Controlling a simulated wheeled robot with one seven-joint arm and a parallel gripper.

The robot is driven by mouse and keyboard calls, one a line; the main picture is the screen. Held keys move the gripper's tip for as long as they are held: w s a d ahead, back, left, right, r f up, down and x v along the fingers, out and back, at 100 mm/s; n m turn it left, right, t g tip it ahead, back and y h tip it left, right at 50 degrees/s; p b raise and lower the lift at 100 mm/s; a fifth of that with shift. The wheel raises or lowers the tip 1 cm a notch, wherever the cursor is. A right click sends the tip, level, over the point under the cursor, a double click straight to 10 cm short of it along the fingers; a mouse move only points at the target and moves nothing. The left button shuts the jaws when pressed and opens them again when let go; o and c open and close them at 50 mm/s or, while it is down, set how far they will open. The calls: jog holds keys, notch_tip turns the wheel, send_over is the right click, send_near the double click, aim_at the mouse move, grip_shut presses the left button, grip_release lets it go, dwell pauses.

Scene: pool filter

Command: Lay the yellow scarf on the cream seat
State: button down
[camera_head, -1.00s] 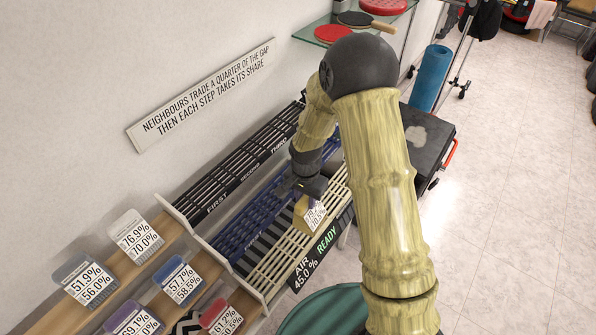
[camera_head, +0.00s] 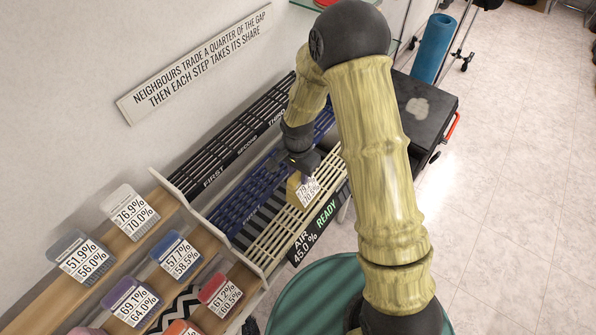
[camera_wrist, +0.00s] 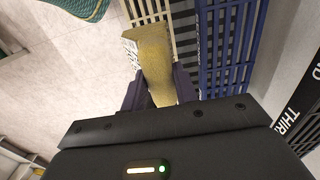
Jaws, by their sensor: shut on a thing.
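The yellow scarf (camera_head: 295,192) looks like a folded block with a white percentage label. My gripper (camera_head: 299,172) is shut on it, above the cream slatted seat (camera_head: 270,245). In the wrist view the scarf (camera_wrist: 153,52) has a speckled surface and sits between the dark fingers (camera_wrist: 158,90). It lies in front of the cream slats (camera_wrist: 186,20), near their left side with pale floor beyond. I cannot tell whether it touches the slats. Signs reading READY and AIR 45.0 % run along the seat's front edge.
A blue slatted rack (camera_head: 240,208) and a black one (camera_head: 232,148) lie behind the cream seat. Wooden shelves to the left hold several labelled pieces, including a blue one (camera_head: 174,255) and a red one (camera_head: 219,293). A dark cart (camera_head: 425,105) stands beyond my arm.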

jog(key=shift+f+b, duration=1.7)
jog(key=shift+f, duration=1)
jog(key=shift+f, duration=0.35)
jog(key=c, duration=1)
grip_release()
jog(key=shift+r, duration=0.15)
notch_tip(320, 180, up, 17)
jog(key=shift+w+a+r+b, duration=0.1)
jog(key=shift+a+b, duration=0.05)
jog(key=shift+b, duration=0.5)
